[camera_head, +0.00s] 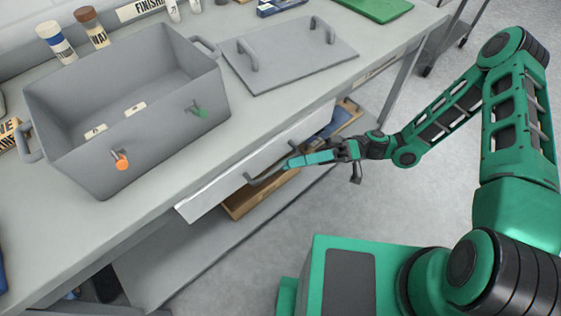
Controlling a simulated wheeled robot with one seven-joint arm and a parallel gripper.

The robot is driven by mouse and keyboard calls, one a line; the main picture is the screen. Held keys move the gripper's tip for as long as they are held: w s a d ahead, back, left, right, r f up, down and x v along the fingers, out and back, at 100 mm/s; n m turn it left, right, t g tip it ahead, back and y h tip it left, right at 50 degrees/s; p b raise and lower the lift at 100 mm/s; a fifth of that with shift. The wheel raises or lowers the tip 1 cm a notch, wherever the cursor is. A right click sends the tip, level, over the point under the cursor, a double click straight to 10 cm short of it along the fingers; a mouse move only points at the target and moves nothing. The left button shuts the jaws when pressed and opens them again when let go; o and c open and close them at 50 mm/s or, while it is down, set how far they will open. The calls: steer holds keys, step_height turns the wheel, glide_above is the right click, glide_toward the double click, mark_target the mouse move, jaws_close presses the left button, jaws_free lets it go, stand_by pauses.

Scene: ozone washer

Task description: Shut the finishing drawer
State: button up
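The drawer with the white front (222,188) is under the front edge of the workbench. From this angle I cannot tell how far it stands out. A grey bar handle (262,181) is fixed to its front. My gripper (288,164) is at the right part of this handle, with its fingers pointing left. The fingertips overlap the handle in the picture, and I cannot tell whether they touch it. The gap between the fingers does not show clearly. No label can be read on the drawer front.
A grey open bin (130,105) stands on the workbench (250,112) above the drawer. A grey lid (295,50) with handles lies to its right. A brown box (240,203) sits on the lower shelf (180,265).

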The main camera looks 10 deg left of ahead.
mark_target(279, 166)
steer(key=shift+x, duration=2.25)
jaws_close()
